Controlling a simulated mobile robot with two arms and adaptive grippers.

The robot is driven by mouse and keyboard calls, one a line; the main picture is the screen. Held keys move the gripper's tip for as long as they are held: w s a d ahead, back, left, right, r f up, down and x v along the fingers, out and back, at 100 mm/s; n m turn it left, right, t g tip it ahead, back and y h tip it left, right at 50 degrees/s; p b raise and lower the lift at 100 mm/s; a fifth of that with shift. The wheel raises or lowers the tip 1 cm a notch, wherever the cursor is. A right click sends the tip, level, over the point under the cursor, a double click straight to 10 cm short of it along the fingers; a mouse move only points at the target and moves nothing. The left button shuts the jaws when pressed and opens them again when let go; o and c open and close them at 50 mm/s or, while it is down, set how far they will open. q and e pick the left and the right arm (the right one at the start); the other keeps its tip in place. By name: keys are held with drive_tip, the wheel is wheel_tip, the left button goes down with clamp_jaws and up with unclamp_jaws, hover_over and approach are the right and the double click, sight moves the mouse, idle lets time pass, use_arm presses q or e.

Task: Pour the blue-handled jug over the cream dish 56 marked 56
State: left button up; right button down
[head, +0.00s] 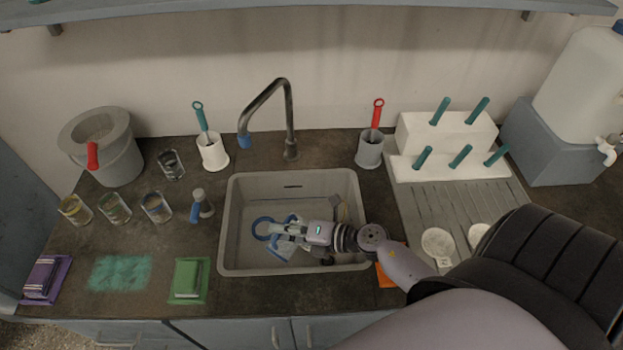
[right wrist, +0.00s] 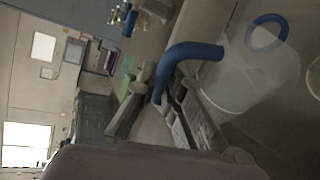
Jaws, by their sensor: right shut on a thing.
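My right gripper (head: 275,229) reaches into the grey sink and is shut on the blue handle of a clear jug. The right wrist view shows the curved blue handle between the fingers (right wrist: 160,85) and the see-through jug (right wrist: 240,88) beside them. A blue ring (right wrist: 266,33) shows by the jug; I cannot tell which part it is. Whether the jug touches the sink floor is unclear. Two cream round dishes lie on the ribbed drainboard, a left one (head: 438,243) and a right one (head: 479,235) partly hidden by my arm. Their marks are too small to read. My left gripper is not in view.
The sink (head: 240,265) has a tap (head: 290,120) behind it. The drainboard (head: 420,205) is at the right, below a white peg rack (head: 445,135). Several glasses, a grey bucket (head: 115,155) and sponges stand at the left. An orange cloth (head: 384,277) lies by the sink.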

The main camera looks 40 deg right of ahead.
sight(294, 216)
drive_tip(key=shift+w+d+f+b, duration=0.1)
drive_tip(key=shift+d+f+b, duration=0.1)
drive_tip(key=shift+b, duration=0.3)
drive_tip(key=shift+w+d+r+m+y, duration=0.25)
drive_tip(key=shift+d+m, duration=0.1)
drive_tip(key=shift+d, duration=0.25)
drive_tip(key=shift+w+d+r+m+y, duration=0.15)
drive_tip(key=shift+d+r+m+y, duration=0.15)
drive_tip(key=shift+d, duration=0.3)
drive_tip(key=shift+w+d, duration=0.1)
drive_tip(key=shift+d, duration=0.15)
drive_tip(key=shift+d+r+m, duration=0.1)
drive_tip(key=shift+r+m, duration=0.05)
drive_tip(key=shift+m, duration=0.1)
drive_tip(key=shift+w+d+r+m, duration=0.1)
drive_tip(key=shift+d+r+m, duration=0.1)
drive_tip(key=shift+d+m, duration=0.1)
